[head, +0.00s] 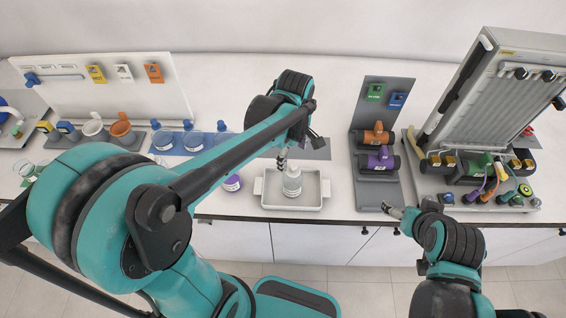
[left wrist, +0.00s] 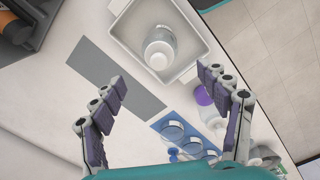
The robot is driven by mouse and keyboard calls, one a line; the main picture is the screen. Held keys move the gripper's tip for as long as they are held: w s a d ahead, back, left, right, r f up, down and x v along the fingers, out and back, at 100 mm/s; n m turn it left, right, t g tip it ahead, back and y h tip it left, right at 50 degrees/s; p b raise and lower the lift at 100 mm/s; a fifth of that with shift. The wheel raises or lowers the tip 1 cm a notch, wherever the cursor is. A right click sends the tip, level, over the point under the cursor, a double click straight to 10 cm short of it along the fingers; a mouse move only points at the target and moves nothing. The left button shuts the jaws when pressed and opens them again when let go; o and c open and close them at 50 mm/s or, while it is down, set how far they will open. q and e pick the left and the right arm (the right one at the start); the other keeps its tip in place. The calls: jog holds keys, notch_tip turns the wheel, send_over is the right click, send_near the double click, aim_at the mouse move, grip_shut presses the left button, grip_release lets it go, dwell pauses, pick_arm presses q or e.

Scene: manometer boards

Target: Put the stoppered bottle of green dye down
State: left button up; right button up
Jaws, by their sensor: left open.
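A pale bottle with a light cap (head: 292,182) stands upright in the white tray (head: 322,204). In the left wrist view the same bottle (left wrist: 159,48) shows from above in the tray (left wrist: 125,38). No green shows on it, so I cannot tell if it is the green dye bottle. My left gripper (head: 282,160) is beside and above the bottle.
A purple-capped bottle (head: 232,183) stands left of the tray. Blue-tinted glassware (head: 193,139) stands on a blue mat behind it. A grey mat (left wrist: 112,74) lies bare beside the tray. A grey stand (head: 364,197) with orange and purple parts and a manometer board (head: 520,85) are at right.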

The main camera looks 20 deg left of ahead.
pick_arm(q)
jog(key=s+a+r+m+t, duration=0.4)
jog(key=s+m, duration=0.6)
jog(key=m, duration=0.5)
jog(key=t, duration=0.2)
jog(key=shift+a+r+t, duration=0.2)
jog(key=shift+t, duration=0.2)
jog(key=shift+f, duration=0.1)
notch_tip(320, 180, down, 13)
jog(key=b, duration=1.3)
